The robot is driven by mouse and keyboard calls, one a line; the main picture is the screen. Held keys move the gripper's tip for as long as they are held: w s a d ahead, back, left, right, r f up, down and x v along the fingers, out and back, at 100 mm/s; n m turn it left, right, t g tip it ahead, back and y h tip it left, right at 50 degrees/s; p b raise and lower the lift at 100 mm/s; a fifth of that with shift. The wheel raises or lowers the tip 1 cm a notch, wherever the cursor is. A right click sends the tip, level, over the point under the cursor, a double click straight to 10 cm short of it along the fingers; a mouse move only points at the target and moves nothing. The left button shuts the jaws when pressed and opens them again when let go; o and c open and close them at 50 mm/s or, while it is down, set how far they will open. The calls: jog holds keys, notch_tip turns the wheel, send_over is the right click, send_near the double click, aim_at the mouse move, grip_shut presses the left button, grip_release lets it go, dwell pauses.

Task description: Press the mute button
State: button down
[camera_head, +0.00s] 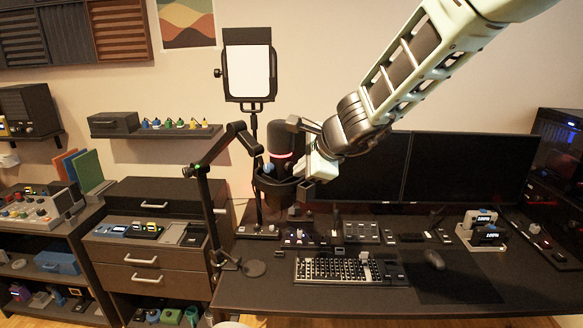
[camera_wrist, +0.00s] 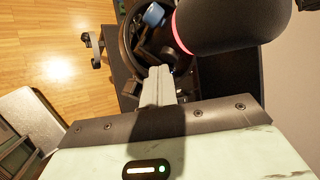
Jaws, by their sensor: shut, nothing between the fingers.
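A dark microphone (camera_head: 285,136) with a glowing pink-red ring stands upright in a black holder (camera_head: 280,190) on a boom arm. In the wrist view the microphone (camera_wrist: 228,22) fills the upper right, and the black holder (camera_wrist: 126,42) curves beside it. A small blue part (camera_wrist: 154,15) shows at the holder. I cannot make out which part is the mute button. My gripper (camera_wrist: 161,72) is shut and empty, its fingertips close to the holder, just below the microphone's glowing ring. In the head view my gripper (camera_head: 303,170) is at the microphone's right side; contact cannot be told.
The boom arm (camera_head: 222,150) and a lit panel light (camera_head: 249,72) stand left of the microphone. Two dark monitors (camera_head: 470,165) are behind and right of my arm.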

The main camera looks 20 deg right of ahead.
jog(key=shift+w+a, duration=0.25)
jog(key=shift+w, duration=0.05)
dwell(0.4)
jog(key=shift+s+d, duration=0.3)
jog(key=shift+s, duration=0.1)
jog(key=shift+s+d+f+b, duration=0.1)
jog(key=shift+s+d+b, duration=0.65)
jog(key=shift+s, duration=0.5)
jog(key=shift+s+d+b, duration=0.4)
jog(key=shift+s+d, duration=0.5)
jog(key=shift+s, duration=0.3)
